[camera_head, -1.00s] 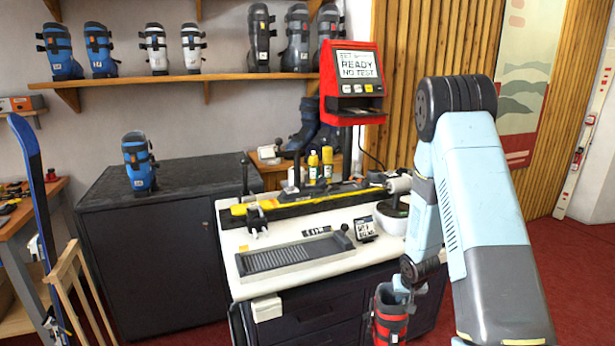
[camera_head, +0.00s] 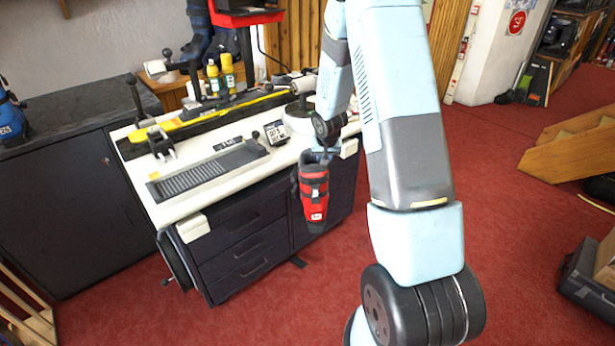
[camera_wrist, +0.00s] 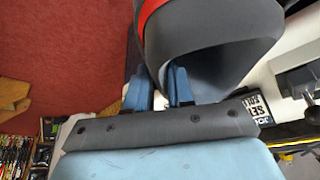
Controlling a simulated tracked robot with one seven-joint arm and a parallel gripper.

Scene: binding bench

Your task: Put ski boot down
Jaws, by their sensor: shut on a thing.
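The red and black ski boot (camera_head: 313,190) hangs upright in the head view, in front of the drawers of the white-topped bench. My gripper (camera_head: 322,156) is shut on the boot's upper rim and holds it clear of the floor. In the wrist view my gripper's blue fingers (camera_wrist: 160,88) pinch the edge of the dark cuff of the boot (camera_wrist: 215,30), whose red band shows at the top. The boot's sole and toe are hard to make out in the head view.
The bench top (camera_head: 180,208) carries a grey ribbed tray (camera_head: 208,170), a small display (camera_head: 276,132) and a yellow bar (camera_head: 205,120). A dark cabinet (camera_head: 70,210) stands at left. Red carpet (camera_head: 270,310) is open in front. A wooden ramp-like piece (camera_head: 570,150) is at right.

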